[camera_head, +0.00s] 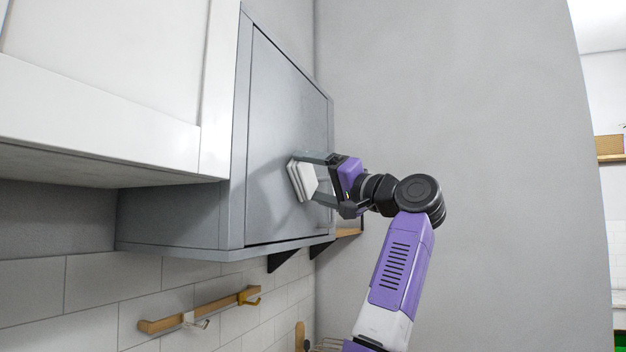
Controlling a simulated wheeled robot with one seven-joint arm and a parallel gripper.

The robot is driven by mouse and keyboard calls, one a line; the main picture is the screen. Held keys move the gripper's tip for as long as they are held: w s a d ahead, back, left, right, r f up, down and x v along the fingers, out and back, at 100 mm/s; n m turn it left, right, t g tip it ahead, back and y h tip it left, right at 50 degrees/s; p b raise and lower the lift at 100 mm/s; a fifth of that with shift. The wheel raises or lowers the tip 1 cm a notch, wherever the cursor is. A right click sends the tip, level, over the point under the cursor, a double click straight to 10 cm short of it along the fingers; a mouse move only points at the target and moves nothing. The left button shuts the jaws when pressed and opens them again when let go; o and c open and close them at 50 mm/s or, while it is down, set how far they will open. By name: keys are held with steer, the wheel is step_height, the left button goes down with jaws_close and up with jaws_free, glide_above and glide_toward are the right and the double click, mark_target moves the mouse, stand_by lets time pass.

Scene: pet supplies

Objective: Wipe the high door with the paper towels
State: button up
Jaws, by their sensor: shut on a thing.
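The high door (283,150) is the grey front panel of a wall cabinet in the middle of the head view, and it looks closed. My gripper (314,178) is in front of the door's lower right part, shut on a folded stack of white paper towels (302,181). The towels are held upright with a flat side towards the door. They look very close to the door or against it; I cannot tell whether they touch. Part of the door behind the towels and the fingers is hidden.
A white cabinet (105,115) juts out at the upper left. Below are a wooden rail with hooks (195,312) on the tiled wall and a shelf on black brackets (283,260). A plain grey wall (460,110) stands right of the cabinet.

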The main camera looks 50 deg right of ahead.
steer(key=shift+s+a+b, duration=0.35)
steer(key=shift+s+a, duration=0.1)
steer(key=shift+a, duration=0.7)
steer(key=shift+s+a+b, duration=0.3)
steer(key=shift+s+a, duration=0.1)
steer(key=shift+a, duration=0.8)
steer(key=shift+s+a+b, duration=0.35)
steer(key=shift+s+a, duration=0.1)
steer(key=shift+a, duration=0.7)
steer(key=s+d, duration=0.2)
steer(key=s, duration=0.3)
steer(key=shift+s+b, duration=0.35)
steer(key=shift+b, duration=0.1)
steer(key=shift+s+d, duration=0.1)
steer(key=shift+d, duration=0.05)
steer(key=s, duration=0.1)
steer(key=s+d, duration=0.1)
steer(key=shift+s, duration=0.3)
steer(key=shift+s, duration=0.1)
